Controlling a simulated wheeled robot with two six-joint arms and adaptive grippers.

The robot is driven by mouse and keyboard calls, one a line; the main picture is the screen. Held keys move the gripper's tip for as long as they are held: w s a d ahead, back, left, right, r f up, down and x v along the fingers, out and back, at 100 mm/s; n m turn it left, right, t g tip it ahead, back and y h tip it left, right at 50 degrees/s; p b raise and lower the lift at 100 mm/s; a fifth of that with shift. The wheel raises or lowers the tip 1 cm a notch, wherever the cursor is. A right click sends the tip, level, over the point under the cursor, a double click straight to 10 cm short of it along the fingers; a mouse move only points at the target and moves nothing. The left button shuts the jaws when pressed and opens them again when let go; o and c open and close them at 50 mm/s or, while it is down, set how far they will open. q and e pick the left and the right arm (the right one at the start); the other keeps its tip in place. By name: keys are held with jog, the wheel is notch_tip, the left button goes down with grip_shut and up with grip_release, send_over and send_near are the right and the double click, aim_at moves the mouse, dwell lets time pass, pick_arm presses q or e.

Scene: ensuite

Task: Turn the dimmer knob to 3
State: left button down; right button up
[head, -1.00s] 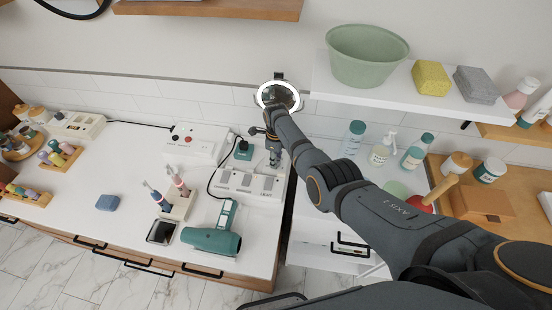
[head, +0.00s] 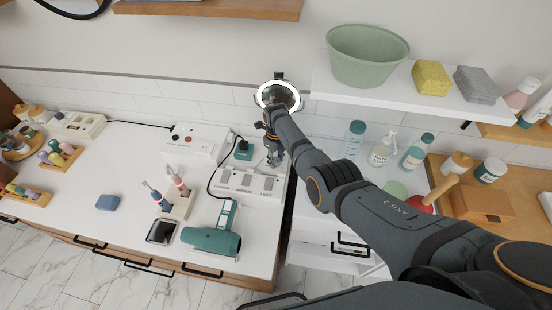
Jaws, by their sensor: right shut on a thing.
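My right gripper (head: 273,156) reaches down to the back right part of a white switch panel (head: 236,189) on the counter. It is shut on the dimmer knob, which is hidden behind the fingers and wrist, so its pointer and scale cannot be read. The panel has several grey switches along its front. My left gripper is not in view.
A teal plug (head: 243,149) and its black cord are at the panel's left. A teal hair dryer (head: 214,238) and a toothbrush holder (head: 178,206) lie in front and left.

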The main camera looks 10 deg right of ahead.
aim_at(276, 160)
jog(key=shift+w+r, duration=0.1)
jog(key=shift+r, duration=0.05)
jog(key=o, duration=1)
jog(key=shift+o, duration=0.8)
notch_tip(276, 160, up, 12)
